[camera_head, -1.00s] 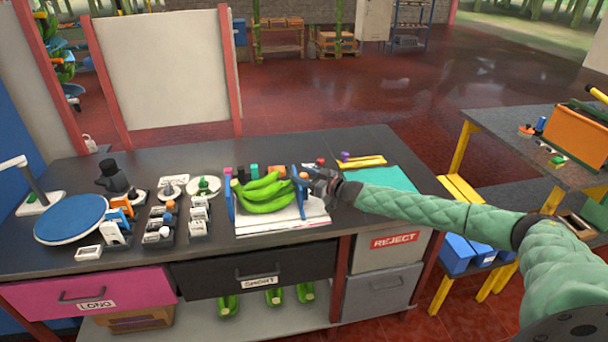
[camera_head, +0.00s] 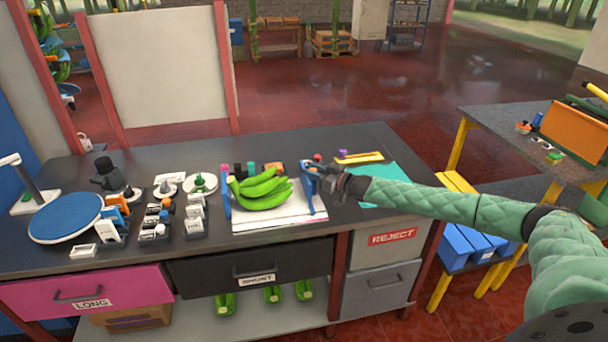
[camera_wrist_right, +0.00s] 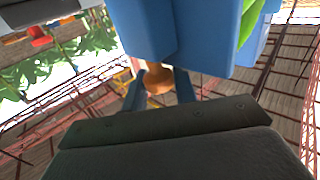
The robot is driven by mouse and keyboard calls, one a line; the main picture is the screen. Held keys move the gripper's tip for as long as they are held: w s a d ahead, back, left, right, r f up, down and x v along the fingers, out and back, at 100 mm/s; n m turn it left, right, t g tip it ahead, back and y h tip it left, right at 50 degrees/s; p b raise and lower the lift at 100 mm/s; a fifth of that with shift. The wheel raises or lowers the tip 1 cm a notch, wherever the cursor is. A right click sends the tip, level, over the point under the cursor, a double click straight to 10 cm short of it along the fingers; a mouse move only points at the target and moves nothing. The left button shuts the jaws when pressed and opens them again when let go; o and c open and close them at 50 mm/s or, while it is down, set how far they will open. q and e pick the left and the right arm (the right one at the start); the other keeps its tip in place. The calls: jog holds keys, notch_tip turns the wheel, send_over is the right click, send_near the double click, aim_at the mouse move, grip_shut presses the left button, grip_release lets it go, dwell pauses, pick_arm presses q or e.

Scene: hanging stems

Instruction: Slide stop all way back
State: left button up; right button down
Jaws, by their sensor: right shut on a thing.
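A bunch of green bananas (camera_head: 262,190) lies on a white board (camera_head: 280,222) between two blue uprights. The left blue upright (camera_head: 225,192) stands by the bunch's left end. The right blue stop (camera_head: 309,190) stands near the board's right end, with a small gap to the bananas. My right gripper (camera_head: 328,180) is at this stop's right side. In the right wrist view, its fingers are shut on a brown-orange knob (camera_wrist_right: 158,80) on the blue stop (camera_wrist_right: 205,35). My left gripper is not in view.
Several small fixtures (camera_head: 160,215) and a blue round plate (camera_head: 66,218) stand on the left of the bench. A teal mat (camera_head: 385,188) and a yellow tool (camera_head: 358,158) lie to the right of the board. Small coloured blocks (camera_head: 250,168) sit behind the bananas.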

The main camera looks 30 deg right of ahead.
jog(key=shift+s+d, duration=0.1)
jog(key=shift+d, duration=0.25)
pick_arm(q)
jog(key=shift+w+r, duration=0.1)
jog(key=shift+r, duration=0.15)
pick_arm(e)
jog(key=c, duration=1.1)
grip_release()
jog(key=shift+c, duration=0.2)
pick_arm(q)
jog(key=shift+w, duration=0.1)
pick_arm(e)
jog(key=shift+s+d+f, duration=0.1)
jog(key=shift+s+d, duration=0.05)
jog(key=shift+s, duration=0.05)
pick_arm(q)
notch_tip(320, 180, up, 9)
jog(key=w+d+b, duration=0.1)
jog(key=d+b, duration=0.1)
jog(key=b, duration=0.1)
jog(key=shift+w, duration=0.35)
pick_arm(e)
jog(key=v, duration=0.7)
